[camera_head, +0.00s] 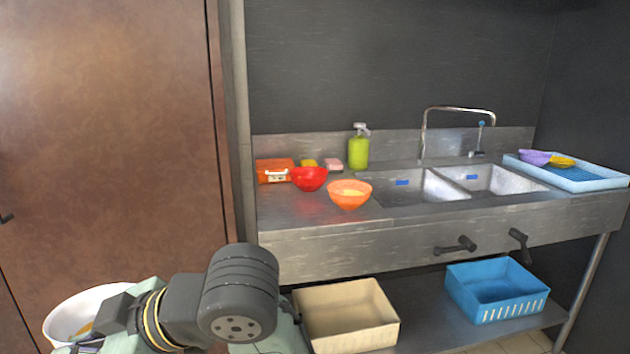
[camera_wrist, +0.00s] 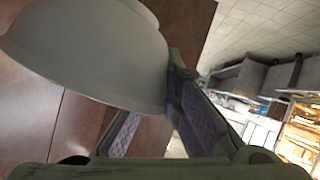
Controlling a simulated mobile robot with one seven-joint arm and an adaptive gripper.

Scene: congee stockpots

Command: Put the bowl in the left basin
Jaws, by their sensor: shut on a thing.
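A large white bowl (camera_head: 75,308) is at the lower left of the head view, away from the sink. It fills the upper left of the wrist view (camera_wrist: 90,50). My gripper (camera_wrist: 150,100) is shut on the bowl's rim, with one finger on either side of the wall. In the head view my wrist hides part of the bowl, and the fingertips are hard to make out. The left basin (camera_head: 430,188) is in the steel counter at the right and looks empty, with a small blue mark on its back wall.
The right basin (camera_head: 493,180) adjoins it under a tap (camera_head: 424,135). A red bowl (camera_head: 310,180), an orange bowl (camera_head: 349,195) and a green spray bottle (camera_head: 358,150) stand left of the basins. A blue tray (camera_head: 585,180) is at right. Baskets sit on the shelf below.

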